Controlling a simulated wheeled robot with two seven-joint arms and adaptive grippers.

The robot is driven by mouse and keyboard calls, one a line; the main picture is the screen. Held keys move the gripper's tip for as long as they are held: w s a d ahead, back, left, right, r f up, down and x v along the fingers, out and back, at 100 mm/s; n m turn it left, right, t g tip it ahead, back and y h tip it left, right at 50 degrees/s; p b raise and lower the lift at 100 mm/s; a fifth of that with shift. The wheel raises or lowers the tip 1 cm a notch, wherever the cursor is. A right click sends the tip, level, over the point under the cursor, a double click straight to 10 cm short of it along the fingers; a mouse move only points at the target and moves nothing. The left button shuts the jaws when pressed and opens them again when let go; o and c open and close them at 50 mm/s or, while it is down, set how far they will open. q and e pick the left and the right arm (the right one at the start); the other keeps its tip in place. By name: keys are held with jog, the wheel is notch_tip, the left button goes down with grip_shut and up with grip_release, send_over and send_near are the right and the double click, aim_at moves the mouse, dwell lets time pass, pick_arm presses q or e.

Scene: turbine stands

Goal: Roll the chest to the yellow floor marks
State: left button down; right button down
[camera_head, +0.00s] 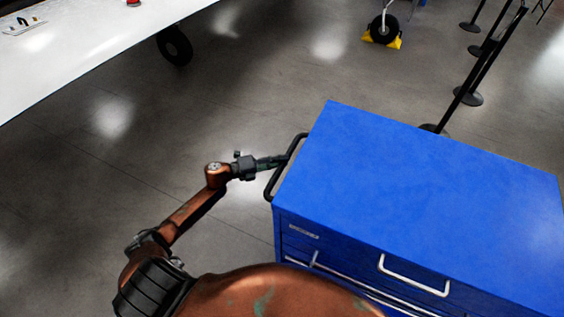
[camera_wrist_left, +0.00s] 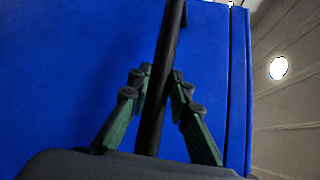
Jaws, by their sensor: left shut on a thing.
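The blue chest (camera_head: 420,190) stands close on the right in the head view, with drawers and silver pulls on its front. A black push handle (camera_head: 287,168) sticks out from its left side. My left gripper (camera_head: 279,160) reaches this handle. In the left wrist view the black handle bar (camera_wrist_left: 160,80) passes between the fingers of my left gripper (camera_wrist_left: 160,85), with the blue side panel (camera_wrist_left: 60,80) of the chest behind. The fingers are shut on the bar. My right gripper is not in view. No yellow floor marks can be made out.
A white table or wing surface (camera_head: 90,45) fills the upper left. A wheel (camera_head: 175,46) stands below it. Another wheel with yellow chocks (camera_head: 384,30) is at the back. Black barrier posts (camera_head: 468,96) stand behind the chest. The grey floor on the left is clear.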

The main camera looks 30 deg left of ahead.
pick_arm(q)
jog(key=c, duration=2.1)
grip_release()
jog(key=shift+s+f, duration=0.25)
jog(key=shift+f, duration=0.25)
jog(key=shift+o, duration=1.4)
jog(key=shift+a+r, duration=0.1)
jog(key=shift+a, duration=0.1)
jog(key=shift+o, duration=0.3)
jog(key=shift+r, duration=0.1)
jog(key=shift+w, duration=0.1)
jog(key=v, duration=1.2)
jog(key=shift+r, duration=0.1)
